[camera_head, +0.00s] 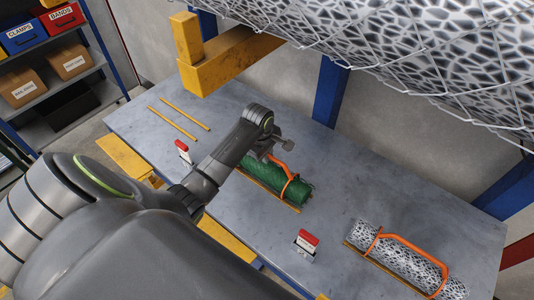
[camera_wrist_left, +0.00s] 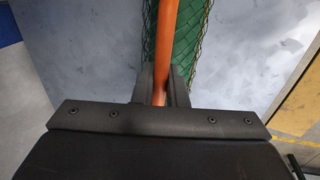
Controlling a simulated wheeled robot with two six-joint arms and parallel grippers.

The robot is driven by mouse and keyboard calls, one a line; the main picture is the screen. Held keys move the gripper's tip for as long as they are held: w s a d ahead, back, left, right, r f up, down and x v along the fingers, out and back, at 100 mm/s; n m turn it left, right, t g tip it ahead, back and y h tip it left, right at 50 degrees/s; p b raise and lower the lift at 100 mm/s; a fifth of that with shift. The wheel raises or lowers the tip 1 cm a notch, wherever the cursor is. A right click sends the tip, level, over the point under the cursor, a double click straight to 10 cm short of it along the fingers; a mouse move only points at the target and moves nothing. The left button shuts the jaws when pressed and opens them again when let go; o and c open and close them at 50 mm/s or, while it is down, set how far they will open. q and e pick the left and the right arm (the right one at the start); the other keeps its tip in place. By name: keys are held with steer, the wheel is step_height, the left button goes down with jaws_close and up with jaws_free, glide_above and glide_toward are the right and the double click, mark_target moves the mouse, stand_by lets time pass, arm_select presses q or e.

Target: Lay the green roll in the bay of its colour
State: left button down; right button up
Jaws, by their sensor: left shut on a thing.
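The green mesh roll (camera_head: 297,191) with an orange handle (camera_head: 285,166) is at the middle of the grey table, along a yellow strip (camera_head: 270,193). My left gripper (camera_head: 274,152) is over the roll. In the left wrist view its fingers (camera_wrist_left: 163,88) are shut around the orange handle (camera_wrist_left: 168,40), with green mesh (camera_wrist_left: 200,45) beside it. The arm hides part of the roll, and I cannot tell whether it touches the table. Two yellow strips (camera_head: 172,118) mark an empty bay at the far left of the table. My right gripper is not in view.
A black-and-white patterned roll (camera_head: 398,260) with an orange handle lies at the right. Red-and-white tags stand at the table's front (camera_head: 307,243) and left (camera_head: 183,150). A yellow beam (camera_head: 230,60) and a large mesh roll (camera_head: 400,45) hang over the back.

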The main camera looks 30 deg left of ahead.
arm_select(q)
steer(key=c, duration=1.9)
jaws_free()
steer(key=shift+f, duration=0.1)
steer(key=o, duration=0.5)
steer(key=shift+o, duration=0.2)
steer(key=shift+s+f, duration=0.1)
steer(key=shift+f, duration=0.05)
step_height(320, 180, up, 12)
steer(key=s+b, duration=0.2)
steer(key=shift+s, duration=0.1)
